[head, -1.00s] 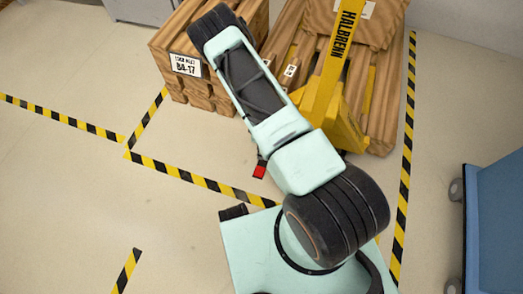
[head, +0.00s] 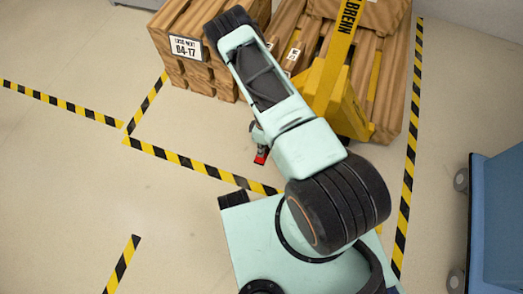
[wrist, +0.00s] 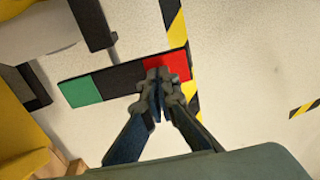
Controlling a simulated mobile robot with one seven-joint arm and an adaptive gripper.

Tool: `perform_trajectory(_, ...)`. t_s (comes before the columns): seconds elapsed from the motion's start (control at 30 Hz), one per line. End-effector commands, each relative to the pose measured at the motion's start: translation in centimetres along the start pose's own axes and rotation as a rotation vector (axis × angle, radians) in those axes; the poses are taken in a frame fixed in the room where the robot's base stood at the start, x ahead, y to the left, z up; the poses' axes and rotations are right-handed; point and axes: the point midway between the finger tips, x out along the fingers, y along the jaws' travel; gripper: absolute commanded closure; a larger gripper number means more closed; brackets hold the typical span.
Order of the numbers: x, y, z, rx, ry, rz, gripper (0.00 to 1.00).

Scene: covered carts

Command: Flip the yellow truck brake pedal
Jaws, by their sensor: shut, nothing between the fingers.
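The brake pedal (wrist: 118,78) is a flat bar with a green end, a black middle and a red end, seen in the wrist view. In the head view only its red end (head: 261,157) shows beside my arm. The yellow truck (head: 340,100) stands in front of the wooden pallet, partly hidden by my arm. My gripper (wrist: 158,76) is shut and empty. Its fingertips overlap the bar near the border of black and red; I cannot tell whether they touch it.
Wooden crates (head: 190,50) stand at the back, with a wooden pallet (head: 392,90) beside them. A blue cart (head: 498,220) is at the right. Black-and-yellow tape (head: 195,163) marks the floor, which is clear at the left.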

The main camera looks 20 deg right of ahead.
Motion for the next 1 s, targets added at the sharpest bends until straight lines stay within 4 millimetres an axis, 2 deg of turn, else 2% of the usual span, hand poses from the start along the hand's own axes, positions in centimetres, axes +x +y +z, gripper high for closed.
perform_trajectory(0.23,2.2,-1.0,0.1,-0.002,-0.002,-0.003,1.0)
perform_trajectory(0.63,2.1,-1.0,0.0,0.0,0.0,-0.001,1.0)
perform_trajectory(0.77,1.6,-1.2,0.0,0.001,0.0,-0.001,1.0)
perform_trajectory(1.0,-1.0,-2.8,0.3,0.002,0.0,-0.002,1.0)
